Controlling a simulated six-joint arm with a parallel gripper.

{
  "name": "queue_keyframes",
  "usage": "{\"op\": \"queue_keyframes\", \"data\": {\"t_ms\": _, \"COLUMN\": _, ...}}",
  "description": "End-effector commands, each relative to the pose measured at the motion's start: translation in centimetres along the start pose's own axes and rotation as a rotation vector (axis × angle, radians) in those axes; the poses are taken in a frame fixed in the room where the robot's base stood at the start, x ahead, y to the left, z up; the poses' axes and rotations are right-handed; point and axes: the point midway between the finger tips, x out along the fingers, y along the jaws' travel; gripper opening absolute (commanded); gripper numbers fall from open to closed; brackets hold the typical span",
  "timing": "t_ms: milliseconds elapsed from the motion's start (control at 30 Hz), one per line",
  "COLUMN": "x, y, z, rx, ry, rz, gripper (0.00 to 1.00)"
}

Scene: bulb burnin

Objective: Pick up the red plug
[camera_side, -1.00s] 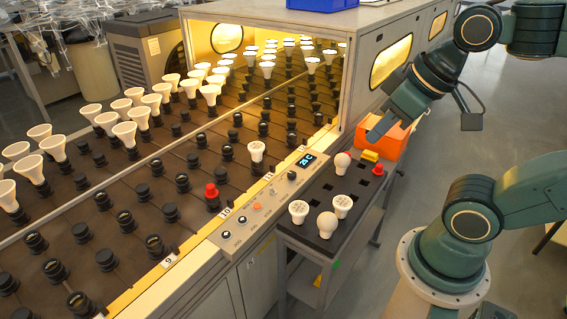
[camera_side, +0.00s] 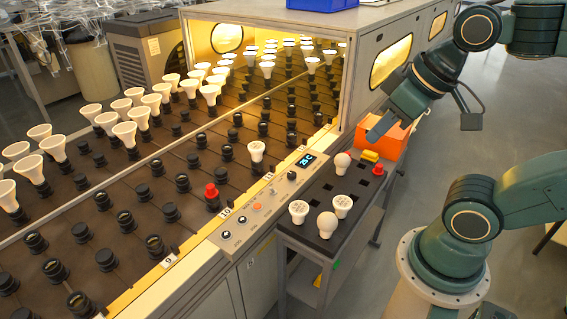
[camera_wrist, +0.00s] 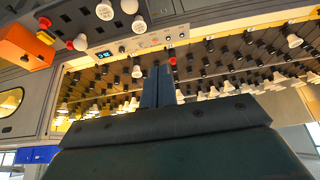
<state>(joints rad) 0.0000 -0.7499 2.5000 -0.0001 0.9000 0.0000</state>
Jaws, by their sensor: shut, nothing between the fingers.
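One red plug (camera_side: 378,169) stands on the dark cart top near its right edge, beside a yellow block. Another red piece (camera_side: 212,191) sits in a socket of the rack, near the number 10 label. In the wrist view, a red plug (camera_wrist: 45,22) shows at the upper left, and the rack's red piece (camera_wrist: 173,61) shows just right of the fingers. My gripper (camera_side: 373,137) is above the far end of the cart, in front of the orange bin, apart from both red pieces. In the wrist view, its fingers (camera_wrist: 157,72) are together and empty.
The cart top (camera_side: 322,190) holds several white bulbs and the yellow block (camera_side: 370,156). The orange bin (camera_side: 392,138) is at its far end. The control panel (camera_side: 262,208) borders the rack. The oven housing (camera_side: 362,50) rises behind, close to my gripper.

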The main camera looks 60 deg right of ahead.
Motion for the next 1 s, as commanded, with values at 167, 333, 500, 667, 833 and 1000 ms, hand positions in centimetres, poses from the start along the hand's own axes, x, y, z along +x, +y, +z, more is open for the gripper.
{"op": "queue_keyframes", "data": {"t_ms": 167, "x": 0.00, "y": 0.00, "z": 0.00, "rx": 0.000, "ry": 0.000, "rz": 0.000, "gripper": 0.00}}
{"op": "queue_keyframes", "data": {"t_ms": 333, "x": 0.00, "y": 0.00, "z": 0.00, "rx": 0.000, "ry": 0.000, "rz": 0.000, "gripper": 0.12}}
{"op": "queue_keyframes", "data": {"t_ms": 500, "x": 0.00, "y": 0.00, "z": 0.00, "rx": 0.000, "ry": 0.000, "rz": 0.000, "gripper": 0.45}}
{"op": "queue_keyframes", "data": {"t_ms": 667, "x": 0.00, "y": 0.00, "z": 0.00, "rx": 0.000, "ry": 0.000, "rz": 0.000, "gripper": 0.65}}
{"op": "queue_keyframes", "data": {"t_ms": 833, "x": 0.00, "y": 0.00, "z": 0.00, "rx": 0.000, "ry": 0.000, "rz": 0.000, "gripper": 0.65}}
{"op": "queue_keyframes", "data": {"t_ms": 1000, "x": -0.06, "y": 0.00, "z": -0.35, "rx": -0.010, "ry": -0.002, "rz": 0.000, "gripper": 0.65}}
